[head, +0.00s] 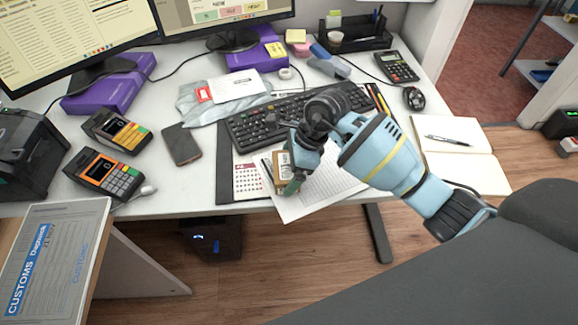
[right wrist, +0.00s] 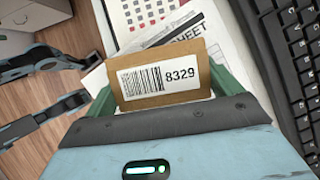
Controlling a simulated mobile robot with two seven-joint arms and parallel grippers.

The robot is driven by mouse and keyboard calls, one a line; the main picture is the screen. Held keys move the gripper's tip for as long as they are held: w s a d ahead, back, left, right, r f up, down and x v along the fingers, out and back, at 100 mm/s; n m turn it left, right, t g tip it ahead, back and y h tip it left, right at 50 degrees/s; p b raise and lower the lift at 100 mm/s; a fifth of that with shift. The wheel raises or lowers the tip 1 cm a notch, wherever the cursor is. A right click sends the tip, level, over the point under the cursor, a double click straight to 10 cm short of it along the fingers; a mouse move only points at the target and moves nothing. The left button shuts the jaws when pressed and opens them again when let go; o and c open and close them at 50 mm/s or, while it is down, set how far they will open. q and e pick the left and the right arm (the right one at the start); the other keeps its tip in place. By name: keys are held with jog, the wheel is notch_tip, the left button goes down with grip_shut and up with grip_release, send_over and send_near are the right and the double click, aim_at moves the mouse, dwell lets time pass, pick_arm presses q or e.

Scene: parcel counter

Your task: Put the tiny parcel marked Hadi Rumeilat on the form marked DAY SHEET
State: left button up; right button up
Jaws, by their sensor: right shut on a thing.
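My right gripper (head: 288,186) is shut on a small brown parcel (head: 281,168) over the desk's front edge. In the right wrist view the parcel (right wrist: 165,78) is between the green fingers. Its white label shows a barcode and 8329; no name can be read. A white printed form (head: 325,190) lies under and beside the gripper, partly hidden by it and overhanging the front edge. In the right wrist view the form (right wrist: 198,31) shows the word SHEET behind the parcel; the rest of its title is covered. I cannot tell whether the parcel touches the form.
A red and white calendar (head: 248,178) on a dark mat lies left of the form. A keyboard (head: 270,122) is behind it. A phone (head: 181,144) and card terminals (head: 104,174) stand left. An open notebook (head: 455,160) with a pen is right.

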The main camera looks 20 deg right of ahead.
jog(key=o, duration=0.8)
jog(key=shift+f, duration=0.1)
jog(key=v, duration=1.2)
jog(key=shift+s+a, duration=0.1)
